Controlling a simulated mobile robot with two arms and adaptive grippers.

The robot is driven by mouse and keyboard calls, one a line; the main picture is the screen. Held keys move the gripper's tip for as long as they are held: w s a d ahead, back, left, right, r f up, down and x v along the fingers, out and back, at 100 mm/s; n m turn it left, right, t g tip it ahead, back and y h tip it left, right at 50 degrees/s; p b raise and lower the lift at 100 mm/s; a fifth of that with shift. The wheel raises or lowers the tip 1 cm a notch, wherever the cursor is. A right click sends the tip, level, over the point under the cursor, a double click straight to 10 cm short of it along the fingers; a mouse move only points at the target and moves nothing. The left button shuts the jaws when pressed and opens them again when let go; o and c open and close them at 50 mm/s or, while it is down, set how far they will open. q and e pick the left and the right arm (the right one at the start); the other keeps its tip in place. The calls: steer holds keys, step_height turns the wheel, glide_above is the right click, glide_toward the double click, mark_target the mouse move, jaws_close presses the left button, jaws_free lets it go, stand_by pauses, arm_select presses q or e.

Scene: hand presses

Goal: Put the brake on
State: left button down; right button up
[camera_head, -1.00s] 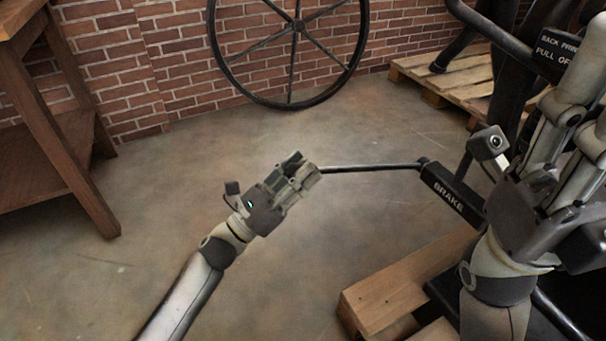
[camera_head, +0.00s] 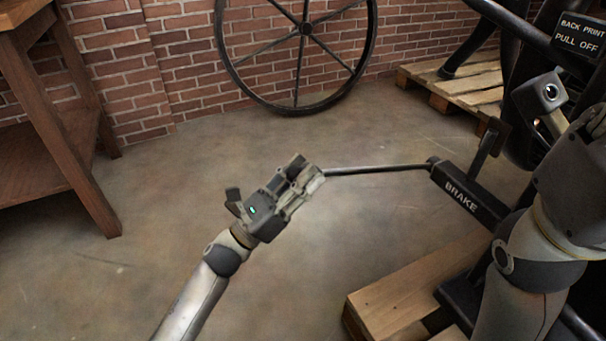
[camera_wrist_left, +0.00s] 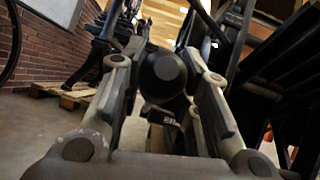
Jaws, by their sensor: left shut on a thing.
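The brake lever (camera_head: 375,169) is a thin dark rod that runs level to the left from a black block labelled BRAKE (camera_head: 462,196). My left gripper (camera_head: 312,178) is shut on the rod's free left end. In the left wrist view the lever's round dark knob (camera_wrist_left: 163,75) sits between the two fingers. Part of the BRAKE block's label shows dimly behind the knob there. My right arm (camera_head: 545,235) stands at the right edge, in front of the press; its fingers are not visible.
A black press with a sign reading BACK PRINT PULL OFF (camera_head: 580,38) stands at the right. A wooden pallet (camera_head: 400,290) lies under it and another pallet (camera_head: 465,85) lies behind. A spoked wheel (camera_head: 305,105) leans at the brick wall. A wooden table (camera_head: 45,110) stands left.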

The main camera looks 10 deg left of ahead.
arm_select(q)
steer(key=c, duration=1.4)
jaws_free()
steer(key=shift+f, duration=0.55)
steer(key=shift+c, duration=0.2)
steer(key=shift+o, duration=1.3)
steer(key=shift+a, duration=0.15)
steer(key=shift+o, duration=0.5)
steer(key=shift+s+r, duration=0.1)
steer(key=shift+r, duration=0.1)
steer(key=v, duration=1.2)
